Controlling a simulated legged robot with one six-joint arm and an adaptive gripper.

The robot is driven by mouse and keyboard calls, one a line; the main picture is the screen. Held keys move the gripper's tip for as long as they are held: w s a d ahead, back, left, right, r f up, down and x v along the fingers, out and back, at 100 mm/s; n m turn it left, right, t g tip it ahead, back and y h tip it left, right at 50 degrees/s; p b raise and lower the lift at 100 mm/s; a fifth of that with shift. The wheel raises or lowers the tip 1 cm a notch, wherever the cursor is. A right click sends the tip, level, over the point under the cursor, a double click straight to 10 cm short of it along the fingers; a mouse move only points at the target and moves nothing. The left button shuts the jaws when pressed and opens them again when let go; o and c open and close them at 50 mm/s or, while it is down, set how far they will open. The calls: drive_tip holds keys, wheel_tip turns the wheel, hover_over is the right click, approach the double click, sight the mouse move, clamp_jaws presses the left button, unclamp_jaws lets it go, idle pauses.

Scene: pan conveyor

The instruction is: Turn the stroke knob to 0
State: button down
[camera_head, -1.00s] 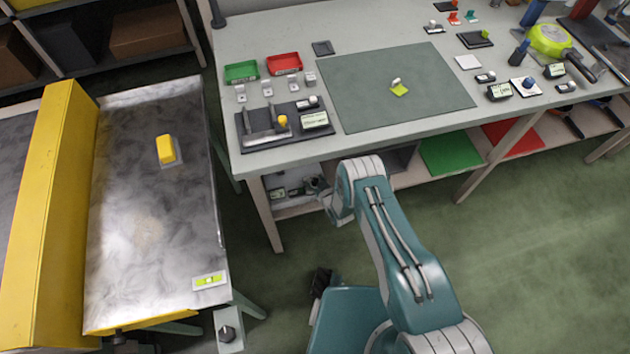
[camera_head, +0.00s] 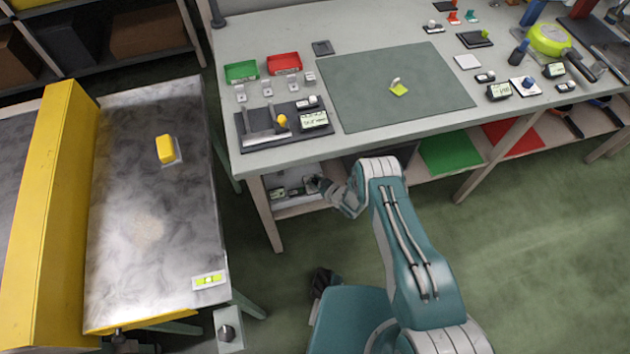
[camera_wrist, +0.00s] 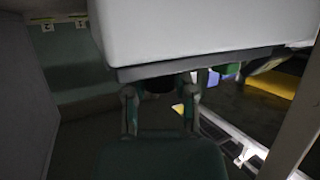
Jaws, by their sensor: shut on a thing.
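A dark round knob (camera_head: 228,332) sits on a grey box at the near right corner of the pan conveyor (camera_head: 150,270) in the head view; its setting is too small to read. My gripper (camera_head: 316,184) is far from the knob, low by the workbench's front edge. In the wrist view the two fingers of my gripper (camera_wrist: 160,92) stand apart and reach up to the dark lower edge of a large pale grey block (camera_wrist: 200,30). The gripper is shut on this block, whose bulk hides the fingertips. The knob does not show in the wrist view.
The workbench (camera_head: 290,35) carries trays, small devices and a dark mat (camera_head: 395,105). Its legs and lower shelf (camera_head: 295,208) are close to my gripper. A yellow block (camera_head: 165,148) lies on the conveyor pan. Green floor is open at the right.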

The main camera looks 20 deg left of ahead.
drive_tip(key=n+g+y, duration=0.1)
drive_tip(key=n+g, duration=0.2)
drive_tip(key=shift+w+g+y, duration=0.15)
drive_tip(key=shift+g+y, duration=0.25)
drive_tip(key=shift+n+g, duration=1.9)
drive_tip(key=shift+g, duration=0.1)
drive_tip(key=shift+r, duration=0.1)
drive_tip(key=shift+c, duration=2.1)
unclamp_jaws()
drive_tip(key=shift+a, duration=0.1)
drive_tip(key=v, duration=1.2)
drive_tip(key=shift+f, duration=0.3)
drive_tip(key=shift+w, duration=0.1)
